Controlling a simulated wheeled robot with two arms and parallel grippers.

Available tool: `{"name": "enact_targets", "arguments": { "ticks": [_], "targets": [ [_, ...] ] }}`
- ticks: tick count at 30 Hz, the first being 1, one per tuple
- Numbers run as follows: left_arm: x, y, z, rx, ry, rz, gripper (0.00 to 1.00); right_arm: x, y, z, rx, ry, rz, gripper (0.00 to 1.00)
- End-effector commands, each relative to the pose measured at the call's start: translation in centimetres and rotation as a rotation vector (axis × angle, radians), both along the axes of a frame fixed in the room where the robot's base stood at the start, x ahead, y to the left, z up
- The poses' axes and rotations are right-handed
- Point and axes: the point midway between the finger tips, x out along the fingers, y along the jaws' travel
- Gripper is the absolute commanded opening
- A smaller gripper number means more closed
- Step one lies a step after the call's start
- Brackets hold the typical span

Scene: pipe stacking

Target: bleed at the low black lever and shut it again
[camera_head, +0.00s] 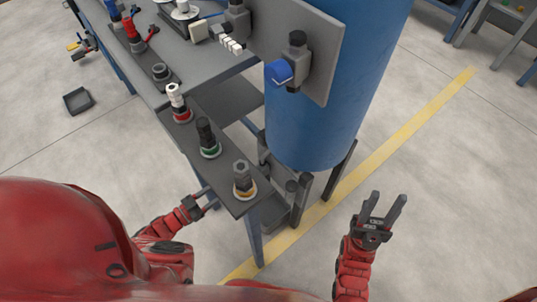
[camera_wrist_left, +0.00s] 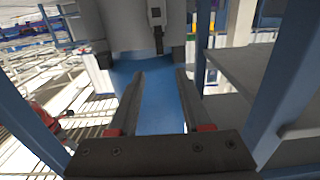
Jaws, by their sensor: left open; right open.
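The tall blue tank (camera_head: 320,120) stands behind the narrow bench on dark legs. In the left wrist view a small black lever-like part (camera_wrist_left: 157,32) shows beyond the fingertips; I cannot tell for certain that it is the low black lever. In the head view the area under the tank is partly hidden by the bench and legs. My left gripper (camera_head: 207,197) reaches in beside the narrow bench, below its top; in its wrist view (camera_wrist_left: 158,75) the fingers are apart with nothing between them. My right gripper (camera_head: 385,207) is open and empty, over the floor right of the tank.
The narrow bench (camera_head: 222,177) carries fittings with red, green and orange rings. A grey panel (camera_head: 325,35) with a blue-handled valve (camera_head: 279,72) stands before the tank. The bench's blue leg (camera_head: 254,236) is near my left gripper.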

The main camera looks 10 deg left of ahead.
Motion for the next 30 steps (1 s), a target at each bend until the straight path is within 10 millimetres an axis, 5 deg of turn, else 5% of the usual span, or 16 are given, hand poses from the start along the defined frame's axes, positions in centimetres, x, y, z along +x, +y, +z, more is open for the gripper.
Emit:
{"name": "enact_targets", "arguments": {
  "ticks": [5, 21, 30],
  "targets": [
    [1.4, -1.0, 0.1, 0.001, 0.001, 0.001, 0.49, 0.0, 0.0, 0.3, 0.000, 0.000, 0.000, 0.46],
    [11.0, -8.5, -0.1, 0.000, -0.002, 0.000, 0.49, 0.0, 0.0, -0.1, 0.000, 0.000, 0.000, 0.46],
    [13.5, -10.5, 0.0, 0.000, -0.001, 0.000, 0.49, 0.0, 0.0, -0.7, 0.000, 0.000, 0.000, 0.46]
  ]
}}
